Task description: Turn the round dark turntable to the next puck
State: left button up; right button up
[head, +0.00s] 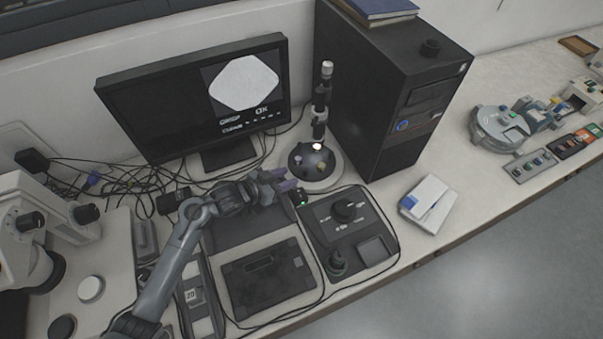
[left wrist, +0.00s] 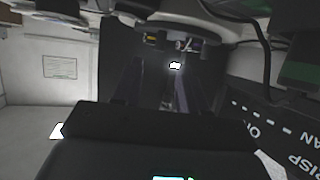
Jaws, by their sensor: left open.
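My left gripper (head: 284,181) is open at the turntable's front left. I cannot tell whether it touches the turntable. The left wrist view is dark, with the fingers and a bright spot (left wrist: 175,66) beyond them. My right gripper is not in view.
A monitor (head: 215,95) stands behind at the left, a black computer tower (head: 385,85) close on the right. In front are a control box with a knob (head: 345,208) and a dark tablet-like device (head: 268,280). Cables (head: 125,185) lie at the left. A white box (head: 428,203) lies right.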

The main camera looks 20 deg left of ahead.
aim_at(304, 172)
pick_arm(q)
jog(key=shift+b+x, duration=0.5)
jog(key=shift+x, duration=3.05)
jog(key=shift+c, duration=0.2)
grip_shut()
